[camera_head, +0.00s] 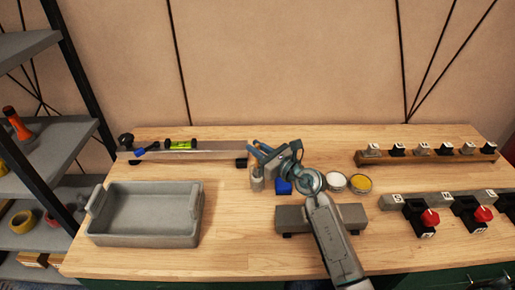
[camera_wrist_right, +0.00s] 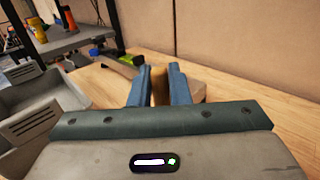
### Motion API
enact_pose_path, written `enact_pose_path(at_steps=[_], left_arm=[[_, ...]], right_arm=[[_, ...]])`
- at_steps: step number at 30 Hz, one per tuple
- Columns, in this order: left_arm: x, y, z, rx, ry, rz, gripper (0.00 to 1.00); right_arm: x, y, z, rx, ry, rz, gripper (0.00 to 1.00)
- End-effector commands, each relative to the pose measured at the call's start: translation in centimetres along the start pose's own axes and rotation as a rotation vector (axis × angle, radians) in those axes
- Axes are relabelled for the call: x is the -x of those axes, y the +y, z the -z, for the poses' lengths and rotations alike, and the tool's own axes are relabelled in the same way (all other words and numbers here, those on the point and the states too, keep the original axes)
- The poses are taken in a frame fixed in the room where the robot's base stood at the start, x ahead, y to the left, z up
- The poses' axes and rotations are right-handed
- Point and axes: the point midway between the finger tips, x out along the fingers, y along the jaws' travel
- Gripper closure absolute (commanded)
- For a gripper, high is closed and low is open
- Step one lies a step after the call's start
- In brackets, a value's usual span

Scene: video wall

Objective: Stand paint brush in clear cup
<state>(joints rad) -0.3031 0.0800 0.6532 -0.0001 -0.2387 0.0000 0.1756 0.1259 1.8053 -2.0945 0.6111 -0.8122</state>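My right gripper (camera_head: 260,153) is low over the middle of the table, its fingers pointing left and away. In the right wrist view its two blue fingers (camera_wrist_right: 159,85) stand a small gap apart, with a brown surface filling the gap. I cannot tell whether they grip it. A small beige-grey upright object (camera_head: 257,180) is just below the fingers; it may be the cup or a holder, too small to tell. I cannot make out the paint brush for certain; the gripper and arm hide part of this spot. My left gripper is not in view.
A grey tray (camera_head: 145,238) stands at the left. A rail with a green level (camera_head: 181,144) lies behind it. Switch rows (camera_head: 430,155) fill the right.

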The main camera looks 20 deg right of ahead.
Motion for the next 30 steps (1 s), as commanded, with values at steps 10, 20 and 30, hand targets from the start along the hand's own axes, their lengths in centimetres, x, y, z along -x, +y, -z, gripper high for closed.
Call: enact_pose_path(at_steps=[10,20,30], left_arm=[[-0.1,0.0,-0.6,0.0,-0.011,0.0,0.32],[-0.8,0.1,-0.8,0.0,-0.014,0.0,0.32],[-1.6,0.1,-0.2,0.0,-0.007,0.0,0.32]], right_arm=[[0.0,0.0,0.0,0.0,0.0,0.0,0.6],[3.6,-0.1,0.3,0.005,0.003,0.001,0.6],[9.6,0.0,0.2,0.003,0.002,0.0,0.6]])
